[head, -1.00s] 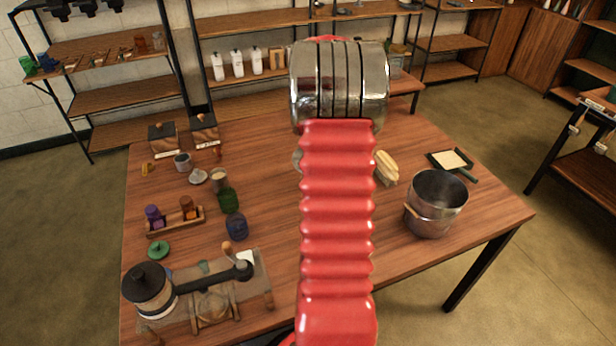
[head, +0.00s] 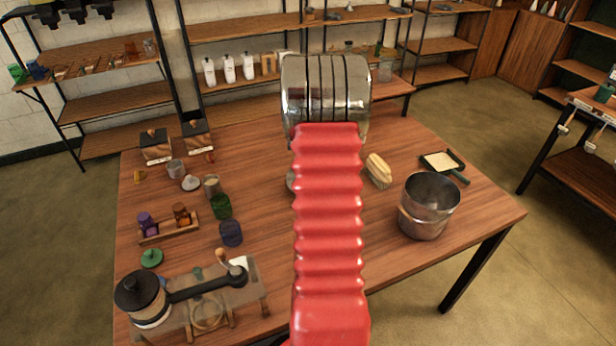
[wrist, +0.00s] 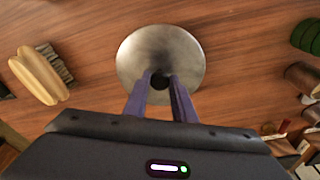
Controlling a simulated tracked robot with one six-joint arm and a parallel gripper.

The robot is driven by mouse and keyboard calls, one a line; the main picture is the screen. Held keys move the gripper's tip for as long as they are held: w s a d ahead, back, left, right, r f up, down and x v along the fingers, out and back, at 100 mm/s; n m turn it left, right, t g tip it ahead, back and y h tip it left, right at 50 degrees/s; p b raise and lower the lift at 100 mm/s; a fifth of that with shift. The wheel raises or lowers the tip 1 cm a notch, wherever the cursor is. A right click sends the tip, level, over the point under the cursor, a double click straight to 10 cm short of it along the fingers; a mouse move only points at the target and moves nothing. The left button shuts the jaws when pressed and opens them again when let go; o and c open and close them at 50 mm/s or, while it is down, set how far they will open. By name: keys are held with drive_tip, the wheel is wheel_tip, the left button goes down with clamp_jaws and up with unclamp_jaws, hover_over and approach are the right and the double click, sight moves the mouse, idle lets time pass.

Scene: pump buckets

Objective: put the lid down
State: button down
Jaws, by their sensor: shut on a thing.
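A round grey metal lid (wrist: 160,58) with a dark knob fills the upper middle of the wrist view. My gripper (wrist: 160,82) is shut on the knob, its two purple-grey fingers on either side of it. The lid lies flat above or on the wooden table (wrist: 85,35); I cannot tell if it touches the wood. In the head view my red arm hides my gripper and most of the lid, and only a small edge of the lid (head: 291,181) shows left of the arm. A metal pot (head: 427,207) stands open on the right side of the table.
A brush (head: 378,170) lies right of my arm; it also shows in the wrist view (wrist: 38,75). A dustpan (head: 442,162) lies behind the pot. Jars, including a green one (head: 221,206), a small rack (head: 168,229) and a pump-like device (head: 205,295) occupy the table's left side.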

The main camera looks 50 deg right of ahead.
drive_tip(key=shift+f, duration=1.65)
drive_tip(key=shift+f, duration=0.1)
drive_tip(key=c, duration=1.5)
unclamp_jaws()
drive_tip(key=shift+o, duration=0.2)
wheel_tip(320, 180, up, 12)
drive_tip(key=s+a, duration=0.1)
drive_tip(key=shift+a, duration=0.25)
